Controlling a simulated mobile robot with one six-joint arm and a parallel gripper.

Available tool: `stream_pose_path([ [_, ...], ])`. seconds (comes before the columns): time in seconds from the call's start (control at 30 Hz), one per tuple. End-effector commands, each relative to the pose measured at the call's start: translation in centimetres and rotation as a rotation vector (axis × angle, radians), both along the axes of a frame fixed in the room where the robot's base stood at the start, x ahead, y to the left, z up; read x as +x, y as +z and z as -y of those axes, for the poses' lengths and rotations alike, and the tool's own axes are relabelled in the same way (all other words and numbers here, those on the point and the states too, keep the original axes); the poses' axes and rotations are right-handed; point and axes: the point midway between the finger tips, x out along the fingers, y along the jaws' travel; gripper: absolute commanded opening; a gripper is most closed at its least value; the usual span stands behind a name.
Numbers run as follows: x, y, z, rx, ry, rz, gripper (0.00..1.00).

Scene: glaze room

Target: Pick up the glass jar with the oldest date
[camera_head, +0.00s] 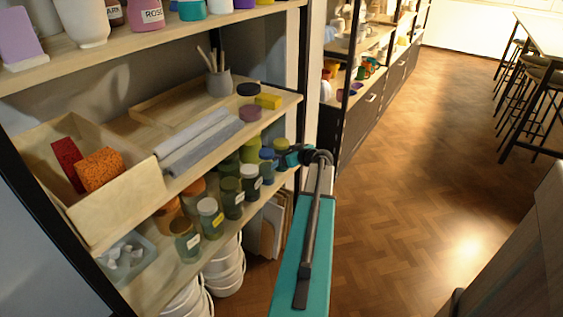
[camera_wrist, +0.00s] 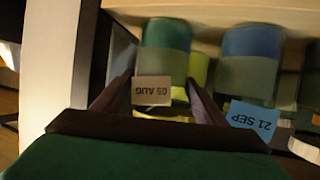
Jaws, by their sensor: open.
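In the head view my gripper (camera_head: 304,156) is at the shelf's right end, near the blue-lidded jar (camera_head: 267,167). Other labelled jars include a white-lidded one (camera_head: 211,220) and a front one (camera_head: 187,243); their dates are too small to read.
The jars stand close together on a wooden shelf (camera_head: 160,285), with another shelf board (camera_head: 205,165) just above. That board holds a wooden box (camera_head: 120,205) and grey rolls (camera_head: 205,142). White buckets (camera_head: 226,268) stand below.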

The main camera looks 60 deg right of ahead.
Motion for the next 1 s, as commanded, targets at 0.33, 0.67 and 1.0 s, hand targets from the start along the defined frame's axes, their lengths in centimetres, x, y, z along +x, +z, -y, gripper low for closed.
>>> stream_pose_path([
  [0.33, 0.07, -0.01, -0.03, -0.001, 0.000, 0.000, 0.66],
  [0.67, 0.10, -0.01, -0.05, -0.001, 0.001, 0.000, 0.44],
  [1.0, 0.15, 0.15, -0.04, 0.000, 0.001, 0.002, 0.12],
])
